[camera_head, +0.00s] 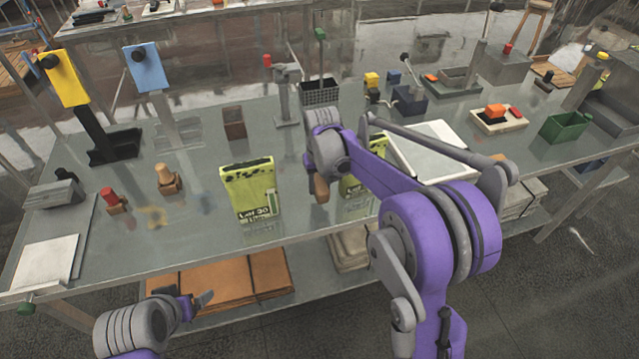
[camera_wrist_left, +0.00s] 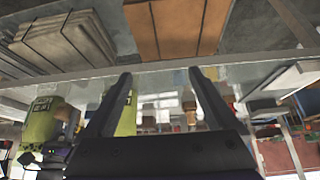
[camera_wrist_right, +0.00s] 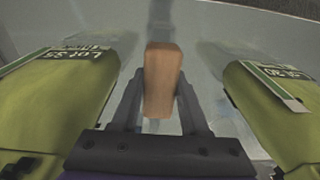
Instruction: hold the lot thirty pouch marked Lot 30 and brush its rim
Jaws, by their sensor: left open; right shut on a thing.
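The Lot 30 pouch (camera_head: 250,190), yellow-green with a dark top edge, stands upright near the table's front edge. My right gripper (camera_head: 320,174) is shut on a brown wooden block-like piece (camera_wrist_right: 162,85), perhaps the brush's handle; no bristles show. It is right of the Lot 30 pouch in the head view, apart from it. In the right wrist view the piece is between the Lot 30 pouch (camera_wrist_right: 268,100) and a Lot 35 pouch (camera_wrist_right: 70,85). My left gripper (camera_wrist_left: 160,73) is open and empty, low in front of the table.
The Lot 35 pouch (camera_head: 357,190) is partly hidden by my right arm. Wooden stamps (camera_head: 168,178) stand left on the table (camera_head: 215,240). A wire-mesh cup (camera_head: 320,93), white tray (camera_head: 432,150) and green bin (camera_head: 566,125) are farther back or right. Brown boards (camera_head: 225,285) lie on the lower shelf.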

